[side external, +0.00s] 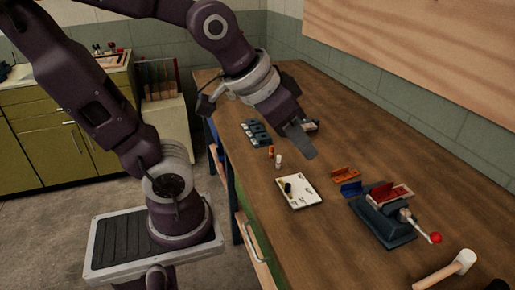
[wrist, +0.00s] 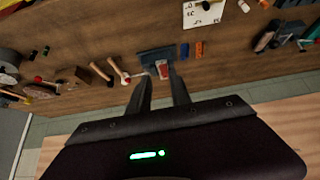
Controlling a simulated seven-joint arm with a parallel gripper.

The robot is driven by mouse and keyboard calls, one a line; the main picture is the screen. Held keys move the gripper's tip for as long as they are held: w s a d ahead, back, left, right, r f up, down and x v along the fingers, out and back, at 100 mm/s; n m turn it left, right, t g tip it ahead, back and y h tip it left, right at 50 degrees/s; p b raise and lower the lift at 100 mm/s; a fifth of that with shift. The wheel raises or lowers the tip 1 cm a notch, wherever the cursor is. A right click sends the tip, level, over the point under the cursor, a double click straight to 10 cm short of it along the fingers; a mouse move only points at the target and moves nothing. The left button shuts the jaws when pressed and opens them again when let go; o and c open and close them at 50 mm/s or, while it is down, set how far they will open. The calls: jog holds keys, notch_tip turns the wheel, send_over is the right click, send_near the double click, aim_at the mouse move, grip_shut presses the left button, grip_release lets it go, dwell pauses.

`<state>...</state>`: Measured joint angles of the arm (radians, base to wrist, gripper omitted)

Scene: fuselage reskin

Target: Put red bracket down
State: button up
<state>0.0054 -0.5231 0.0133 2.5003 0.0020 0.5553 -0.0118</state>
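The red bracket (side external: 381,193) sits at the top of a dark blue vise (side external: 387,228), by its jaws, in the side view. It also shows small and far off in the wrist view (wrist: 163,71), beside the vise (wrist: 155,54). I cannot tell whether the jaws clamp it. My gripper (side external: 302,141) is above the bench, left of and well away from the vise in the side view. In the wrist view its two fingers (wrist: 161,80) stand apart with nothing seen between them; the bracket shows beyond the gap.
An orange bracket (side external: 345,174) and a blue bracket (side external: 351,189) lie beside the vise. A white board (side external: 299,195) holds a small dark item. A mallet (side external: 459,261) lies at the near right.

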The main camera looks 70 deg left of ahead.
jog(key=shift+o, duration=0.4)
jog(key=s+g, duration=0.1)
jog(key=s, duration=0.7)
jog(key=shift+d, duration=0.1)
jog(key=shift+w, duration=0.1)
jog(key=w+r+g, duration=0.2)
jog(key=w+r, duration=0.1)
jog(key=w, duration=0.7)
jog(key=g, duration=0.4)
send_over(386, 192)
jog(key=s, duration=0.2)
jog(key=f, duration=1.4)
jog(key=shift+w+a+f, duration=0.25)
jog(key=shift+a+f, duration=0.05)
notch_tip(386, 192, down, 7)
jog(key=shift+r, duration=0.1)
grip_shut()
